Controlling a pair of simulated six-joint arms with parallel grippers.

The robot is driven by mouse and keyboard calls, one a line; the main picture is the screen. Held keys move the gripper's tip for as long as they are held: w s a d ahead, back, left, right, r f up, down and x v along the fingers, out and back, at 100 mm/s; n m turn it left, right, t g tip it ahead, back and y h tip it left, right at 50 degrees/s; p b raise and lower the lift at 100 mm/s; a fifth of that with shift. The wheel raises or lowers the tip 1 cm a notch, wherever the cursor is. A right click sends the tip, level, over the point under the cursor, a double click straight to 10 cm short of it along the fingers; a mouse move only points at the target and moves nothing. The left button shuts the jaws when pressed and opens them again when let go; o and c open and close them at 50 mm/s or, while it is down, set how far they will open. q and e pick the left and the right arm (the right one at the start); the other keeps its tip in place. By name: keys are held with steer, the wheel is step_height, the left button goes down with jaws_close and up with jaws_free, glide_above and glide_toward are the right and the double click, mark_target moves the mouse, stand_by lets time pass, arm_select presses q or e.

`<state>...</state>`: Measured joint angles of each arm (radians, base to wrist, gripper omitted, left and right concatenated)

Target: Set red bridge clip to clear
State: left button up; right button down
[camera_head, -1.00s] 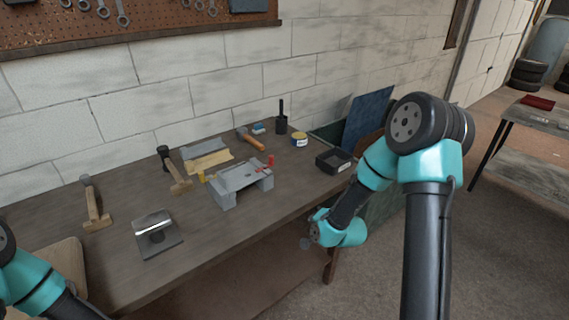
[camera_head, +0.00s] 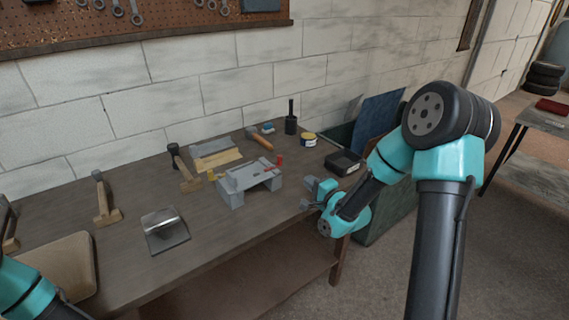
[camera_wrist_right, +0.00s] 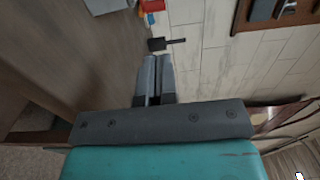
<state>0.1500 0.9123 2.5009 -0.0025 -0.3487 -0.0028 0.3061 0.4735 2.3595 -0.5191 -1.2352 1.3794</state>
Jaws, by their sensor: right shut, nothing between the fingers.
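A grey bridge-like fixture (camera_head: 236,198) stands on the workbench in the head view. The red clip (camera_head: 280,160) stands upright at its back right corner, and a yellow clip (camera_head: 211,176) is at its left end. A smaller red part lies on the fixture's top. My right gripper (camera_head: 308,198) is at the bench's front right edge, right of and nearer than the fixture, apart from it. In the wrist view its fingers (camera_wrist_right: 153,75) are shut and empty. A red piece (camera_wrist_right: 152,5) shows at that view's top edge. My left gripper is out of view.
A black tray (camera_head: 343,163), a yellow-banded tin (camera_head: 308,139) and a dark upright holder (camera_head: 291,122) stand right of and behind the fixture. Bench space in front of the fixture is clear.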

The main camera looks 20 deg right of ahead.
mark_target(281, 159)
steer(key=w+a, duration=0.2)
steer(key=w, duration=1.1)
steer(key=shift+w+a, duration=0.35)
steer(key=shift+w+n+y, duration=0.1)
steer(key=shift+n+y, duration=0.2)
steer(key=shift+y, duration=0.2)
